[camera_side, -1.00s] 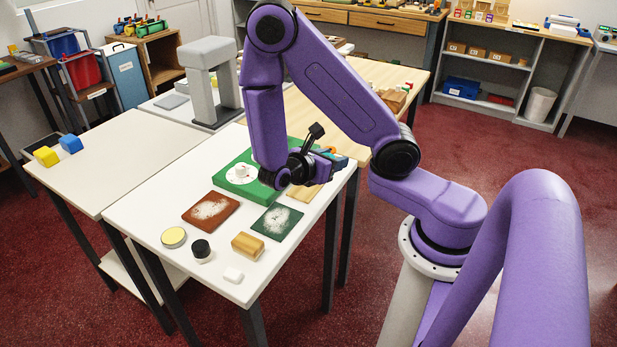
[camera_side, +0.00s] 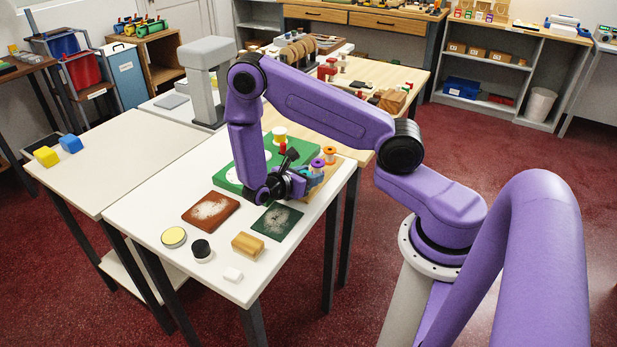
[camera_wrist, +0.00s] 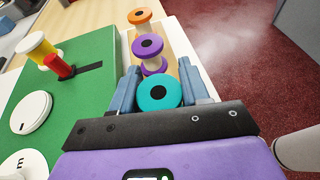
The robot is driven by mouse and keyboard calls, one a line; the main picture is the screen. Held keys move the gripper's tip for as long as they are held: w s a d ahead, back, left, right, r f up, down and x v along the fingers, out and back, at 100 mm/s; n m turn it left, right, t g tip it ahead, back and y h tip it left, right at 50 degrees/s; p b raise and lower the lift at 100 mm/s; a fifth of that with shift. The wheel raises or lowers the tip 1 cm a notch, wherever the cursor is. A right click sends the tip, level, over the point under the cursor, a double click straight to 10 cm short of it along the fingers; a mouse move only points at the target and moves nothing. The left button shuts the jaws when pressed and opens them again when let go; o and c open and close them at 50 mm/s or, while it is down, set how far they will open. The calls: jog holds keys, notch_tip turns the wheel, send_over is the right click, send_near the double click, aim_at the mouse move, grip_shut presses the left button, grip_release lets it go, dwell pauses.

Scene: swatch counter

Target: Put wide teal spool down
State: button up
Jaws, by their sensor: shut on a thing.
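The teal spool (camera_wrist: 159,91) shows end-on in the wrist view, with a dark hole in its round top. My gripper (camera_wrist: 160,88) has its two blue-grey fingers on either side of the spool and is shut on it. In the side view my gripper (camera_side: 296,182) is low over the right part of the white table, by the wooden board (camera_side: 319,182). I cannot tell whether the spool touches the board. A purple spool (camera_wrist: 148,47) and an orange spool (camera_wrist: 140,16) stand in line beyond the teal one.
The green board (camera_wrist: 82,98) lies left of my gripper in the wrist view, with a yellow-and-white spool (camera_wrist: 38,47), a red piece (camera_wrist: 58,66) and a white disc (camera_wrist: 31,112). Brown (camera_side: 210,212) and dark green (camera_side: 277,222) swatches lie in front in the side view.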

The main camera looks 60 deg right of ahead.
jog(key=shift+f, duration=0.3)
jog(key=o, duration=1)
jog(key=shift+f, duration=0.15)
